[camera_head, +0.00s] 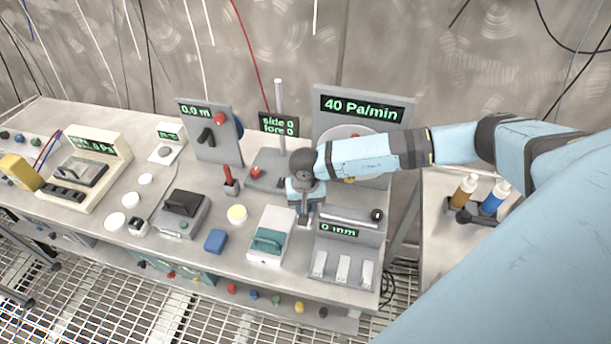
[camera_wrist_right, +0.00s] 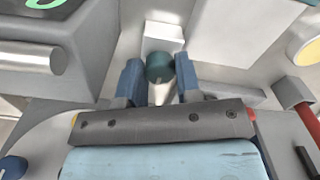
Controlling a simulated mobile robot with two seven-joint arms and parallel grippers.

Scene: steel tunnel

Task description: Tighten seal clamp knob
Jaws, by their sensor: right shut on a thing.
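My right gripper (camera_head: 304,212) reaches down to the bench, between the white box with a teal handle (camera_head: 268,240) and the grey unit reading 0 mm (camera_head: 340,240). In the right wrist view its two blue fingers (camera_wrist_right: 160,80) are shut on the sides of a round teal knob (camera_wrist_right: 160,67), which seems to be the seal clamp knob. A small pale block (camera_wrist_right: 163,35) shows just beyond the knob. In the head view the gripper and wrist hide the knob. A panel reading 40 Pa/min (camera_head: 360,107) stands behind my right forearm. My left gripper is out of view.
The 0 mm unit's metal cylinder (camera_wrist_right: 30,55) lies close on one side of the fingers. A red-handled post (camera_head: 228,180), a tall pale rod (camera_head: 280,115) and a yellow disc (camera_head: 237,213) stand nearby. A side table with two bottles (camera_head: 478,195) is at the right.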

